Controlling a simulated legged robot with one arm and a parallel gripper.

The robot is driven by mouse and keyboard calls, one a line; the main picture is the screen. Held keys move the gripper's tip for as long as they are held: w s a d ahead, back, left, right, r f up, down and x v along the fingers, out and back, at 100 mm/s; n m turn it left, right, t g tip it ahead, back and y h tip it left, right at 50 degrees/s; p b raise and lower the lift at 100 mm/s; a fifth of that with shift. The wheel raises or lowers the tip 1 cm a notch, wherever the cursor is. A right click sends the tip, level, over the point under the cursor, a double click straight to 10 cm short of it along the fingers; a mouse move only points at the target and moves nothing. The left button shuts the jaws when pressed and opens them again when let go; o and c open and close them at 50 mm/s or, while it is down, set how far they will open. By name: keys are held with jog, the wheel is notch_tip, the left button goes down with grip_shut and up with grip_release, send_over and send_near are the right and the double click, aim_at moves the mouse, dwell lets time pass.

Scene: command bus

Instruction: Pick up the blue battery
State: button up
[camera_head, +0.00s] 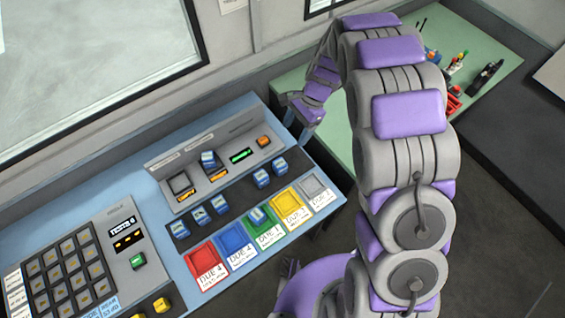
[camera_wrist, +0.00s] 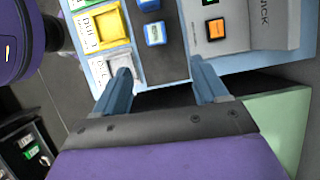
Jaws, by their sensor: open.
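Several blue batteries lie on the dark strip of the blue console in the head view, including one at the right end (camera_head: 279,166) and one beside it (camera_head: 261,178). Another blue battery (camera_head: 208,160) stands in the grey charging unit (camera_head: 222,172). In the wrist view a blue battery (camera_wrist: 155,33) lies beyond the fingertips, with a second one (camera_wrist: 149,4) at the top edge. My gripper (camera_head: 297,127) is open and empty near the console's right end; it also shows in the wrist view (camera_wrist: 160,76). No finger visibly touches a battery.
Coloured trays, red (camera_head: 205,260), blue (camera_head: 237,244), green (camera_head: 264,227), yellow (camera_head: 291,208) and grey (camera_head: 316,190), line the console's front. A keypad (camera_head: 70,270) is at left. A green table (camera_head: 490,50) with tools stands behind my arm.

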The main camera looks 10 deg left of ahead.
aim_at(281, 162)
jog(key=b+x, duration=0.1)
jog(key=x, duration=0.4)
jog(key=b+x, duration=0.1)
jog(key=x, duration=0.4)
jog(key=shift+s+d+f, duration=0.15)
jog(key=shift+s+f, duration=0.05)
jog(key=shift+f, duration=0.1)
jog(key=shift+s+a+f, duration=0.15)
jog(key=shift+a+f, duration=0.1)
jog(key=shift+f, duration=0.2)
jog(key=b+x, duration=0.1)
jog(key=x, duration=0.4)
jog(key=shift+s+d+b, duration=0.1)
jog(key=shift+s+b, duration=0.05)
jog(key=shift+b, duration=0.2)
jog(key=c, duration=1.2)
jog(key=shift+o, duration=0.2)
jog(key=shift+r, duration=0.15)
